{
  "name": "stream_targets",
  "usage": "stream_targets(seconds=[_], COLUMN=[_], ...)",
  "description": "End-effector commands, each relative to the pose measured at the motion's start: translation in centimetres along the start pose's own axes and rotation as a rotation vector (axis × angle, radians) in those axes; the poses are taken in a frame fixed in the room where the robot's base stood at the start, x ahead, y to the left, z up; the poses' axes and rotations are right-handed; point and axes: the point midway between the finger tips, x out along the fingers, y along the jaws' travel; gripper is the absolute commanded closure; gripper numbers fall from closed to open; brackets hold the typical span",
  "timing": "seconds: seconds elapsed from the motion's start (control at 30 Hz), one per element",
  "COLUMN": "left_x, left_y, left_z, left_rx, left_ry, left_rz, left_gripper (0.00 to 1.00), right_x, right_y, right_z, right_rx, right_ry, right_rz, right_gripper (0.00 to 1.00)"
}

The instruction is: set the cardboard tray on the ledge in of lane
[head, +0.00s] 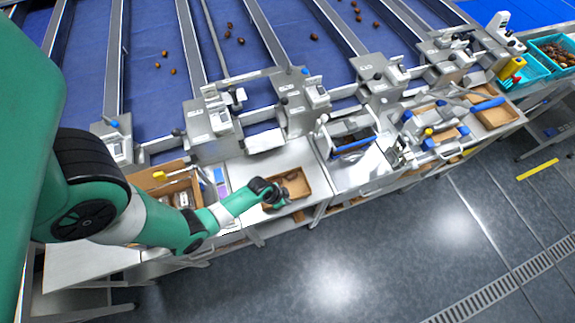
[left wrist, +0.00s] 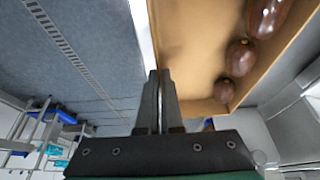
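The cardboard tray (head: 299,204) is a shallow brown box on the grey bench at the front of a lane, with dark dates in it. In the left wrist view the tray (left wrist: 195,50) fills the upper right, with several glossy brown dates (left wrist: 240,58) along its far side. My left gripper (head: 279,203) is at the tray's near left side. In the left wrist view its two fingers (left wrist: 161,75) are nearly together, with the tray's wall running in between them. My right gripper is in neither view.
Blue lanes (head: 160,45) with scattered dates lie behind a row of grey gate units (head: 212,122). Another cardboard box (head: 160,182) stands left of the tray. More trays and tools crowd the bench at right, near teal crates (head: 530,68). The floor in front is clear.

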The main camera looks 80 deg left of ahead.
Motion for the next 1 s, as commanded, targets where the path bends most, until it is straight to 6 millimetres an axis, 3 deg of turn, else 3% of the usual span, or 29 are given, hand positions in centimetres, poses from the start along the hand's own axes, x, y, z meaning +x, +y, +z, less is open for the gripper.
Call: stream_targets(seconds=[0.03,0.1,0.5,0.67,1.0], left_x=[1.4,2.2,2.8,2.6,2.2], left_y=[0.1,0.1,0.1,0.1,0.1], left_z=[0.5,0.8,1.0,1.0,0.8], left_rx=[0.002,0.003,0.002,0.002,0.002], left_ry=[-0.002,-0.001,0.001,0.000,0.000], left_rz=[0.002,0.002,0.001,0.001,0.001], left_gripper=[1.00,1.00,1.00,0.69,0.67], right_x=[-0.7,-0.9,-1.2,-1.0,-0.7], right_y=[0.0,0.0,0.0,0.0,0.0], right_z=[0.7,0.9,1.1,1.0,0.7], right_rx=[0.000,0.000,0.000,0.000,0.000], right_ry=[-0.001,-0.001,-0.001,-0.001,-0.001], right_rz=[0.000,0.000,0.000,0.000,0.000], right_gripper=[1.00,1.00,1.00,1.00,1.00])
